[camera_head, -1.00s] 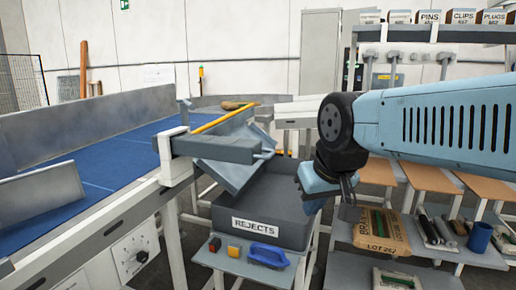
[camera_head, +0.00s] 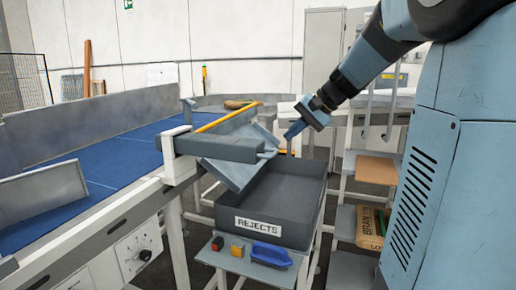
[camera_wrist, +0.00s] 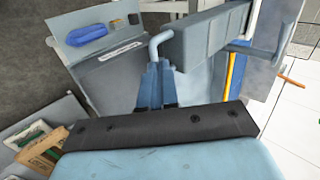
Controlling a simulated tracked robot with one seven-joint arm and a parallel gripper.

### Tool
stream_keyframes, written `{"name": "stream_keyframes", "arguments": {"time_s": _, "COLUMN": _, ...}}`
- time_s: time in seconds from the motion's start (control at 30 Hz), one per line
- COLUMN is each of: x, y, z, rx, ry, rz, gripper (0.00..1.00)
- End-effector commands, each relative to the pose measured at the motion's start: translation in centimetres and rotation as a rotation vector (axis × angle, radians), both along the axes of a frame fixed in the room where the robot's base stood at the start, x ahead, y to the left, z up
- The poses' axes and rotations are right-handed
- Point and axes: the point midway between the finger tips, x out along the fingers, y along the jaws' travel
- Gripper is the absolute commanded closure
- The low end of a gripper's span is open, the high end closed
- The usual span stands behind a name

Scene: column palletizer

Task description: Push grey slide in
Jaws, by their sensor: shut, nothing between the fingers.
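The grey slide (camera_head: 222,149) is a long block lying across the white conveyor frame, with a bent light-grey handle (camera_head: 269,153) at its right end. It sticks out above a tilted grey chute (camera_head: 240,176). In the wrist view the slide (camera_wrist: 207,42) is at the upper middle, and its handle (camera_wrist: 154,44) bends down just beyond my fingertips. My gripper (camera_head: 289,134) is just right of and above the handle, pointing down and left. Its blue fingers (camera_wrist: 156,72) are shut and empty. Whether they touch the handle I cannot tell.
A dark bin marked REJECTS (camera_head: 322,205) stands below the chute. A small shelf (camera_head: 225,262) in front holds a blue brush (camera_head: 270,256). A yellow bar (camera_head: 222,120) runs behind the slide. The blue conveyor belt (camera_head: 110,162) is at left; shelving (camera_head: 372,168) is at right.

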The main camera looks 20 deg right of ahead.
Motion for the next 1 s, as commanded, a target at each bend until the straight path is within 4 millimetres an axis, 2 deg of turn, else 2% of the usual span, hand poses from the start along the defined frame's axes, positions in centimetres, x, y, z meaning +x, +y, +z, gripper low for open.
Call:
{"name": "stream_keyframes", "arguments": {"time_s": 0.1, "x": 1.8, "y": -1.1, "z": 0.3, "rx": 0.055, "ry": -0.002, "rz": -0.025, "gripper": 1.0}}
{"name": "stream_keyframes", "arguments": {"time_s": 0.2, "x": 2.5, "y": -1.6, "z": 0.6, "rx": 0.077, "ry": -0.007, "rz": -0.034, "gripper": 1.0}}
{"name": "stream_keyframes", "arguments": {"time_s": 0.6, "x": 2.7, "y": -1.6, "z": 0.5, "rx": 0.082, "ry": -0.007, "rz": -0.035, "gripper": 1.0}}
{"name": "stream_keyframes", "arguments": {"time_s": 0.77, "x": 3.2, "y": -1.0, "z": -0.3, "rx": 0.082, "ry": -0.006, "rz": -0.035, "gripper": 1.0}}
{"name": "stream_keyframes", "arguments": {"time_s": 1.0, "x": 4.8, "y": 1.3, "z": -2.9, "rx": 0.083, "ry": -0.005, "rz": -0.033, "gripper": 1.0}}
